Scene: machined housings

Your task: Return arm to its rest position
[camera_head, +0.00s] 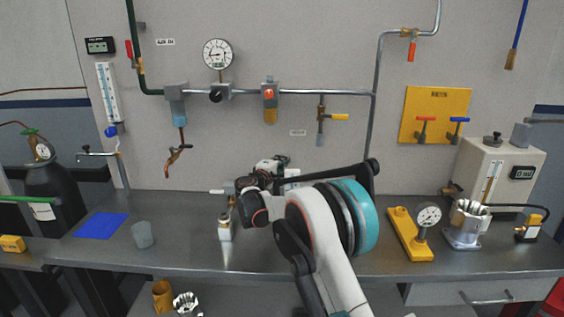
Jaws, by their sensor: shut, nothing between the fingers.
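My arm (330,225) rises from the bottom centre, with white links, dark joints and a teal ring. It bends to the left over the middle of the bench, and its dark and white far parts cluster in front of the wall. My gripper is small among these parts and its fingers are hard to make out. It is shut, and I see nothing held in it. My arm hides part of the bench behind it.
The grey bench (185,258) holds a blue mat (101,226), a grey cup (143,235), a yellow gauge block (408,236) and a metal holder (463,238). A white instrument box (500,168) stands at right. Pipes and a gauge (217,54) line the wall.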

